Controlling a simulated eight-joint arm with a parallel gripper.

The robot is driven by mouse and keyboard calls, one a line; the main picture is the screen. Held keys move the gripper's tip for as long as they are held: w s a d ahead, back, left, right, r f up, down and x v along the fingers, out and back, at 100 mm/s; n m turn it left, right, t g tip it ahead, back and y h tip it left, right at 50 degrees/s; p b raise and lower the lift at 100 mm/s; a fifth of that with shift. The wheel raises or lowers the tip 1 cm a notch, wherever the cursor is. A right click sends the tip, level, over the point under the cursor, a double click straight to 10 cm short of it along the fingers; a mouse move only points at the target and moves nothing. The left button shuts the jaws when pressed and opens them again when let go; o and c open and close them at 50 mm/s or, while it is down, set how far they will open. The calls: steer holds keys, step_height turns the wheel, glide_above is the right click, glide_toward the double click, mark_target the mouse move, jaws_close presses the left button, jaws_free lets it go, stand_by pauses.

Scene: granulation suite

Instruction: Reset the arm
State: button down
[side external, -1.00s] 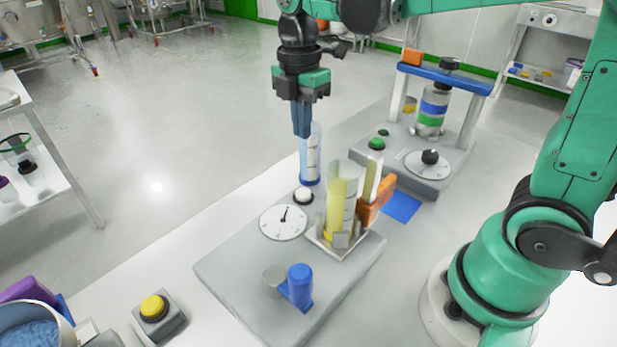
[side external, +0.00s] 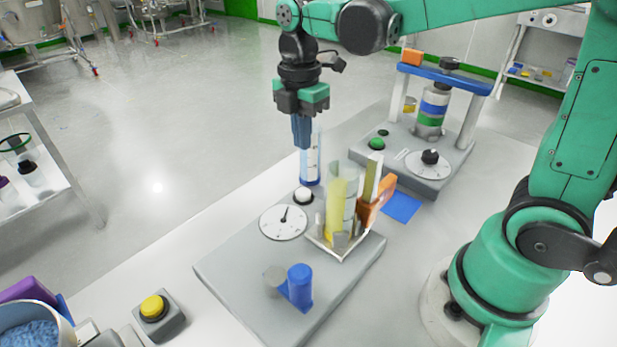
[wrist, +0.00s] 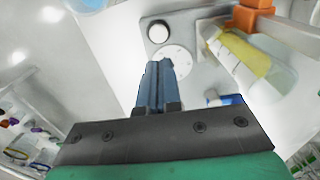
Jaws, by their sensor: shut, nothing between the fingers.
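My gripper (side external: 301,146) points straight down with its blue fingers together and nothing between them. In the side view it hangs in front of the upper part of a clear cylinder with a blue base (side external: 310,172), and I cannot tell whether they touch. In the wrist view the shut fingers (wrist: 157,70) point toward the grey device, whose white dial (wrist: 178,58) shows just beyond them.
A grey device (side external: 235,265) carries a dial, a white knob (side external: 303,195), a yellow-filled cylinder (side external: 338,200) and a blue post (side external: 300,286). A second device with a blue crossbar (side external: 445,77) stands behind. A yellow button (side external: 153,307) is front left.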

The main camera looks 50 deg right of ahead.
step_height(320, 180, down, 5)
steer(key=shift+r, duration=2.75)
steer(key=shift+f, duration=0.1)
step_height(320, 180, down, 5)
steer(key=shift+f, duration=0.15)
step_height(320, 180, up, 10)
steer(key=s+a+f+m+y, duration=0.2)
steer(key=s+a+f+m, duration=0.3)
steer(key=s, duration=0.4)
steer(key=shift+a+f+m+g, duration=0.2)
steer(key=shift+a+m+g, duration=0.1)
steer(key=shift+a+m, duration=0.7)
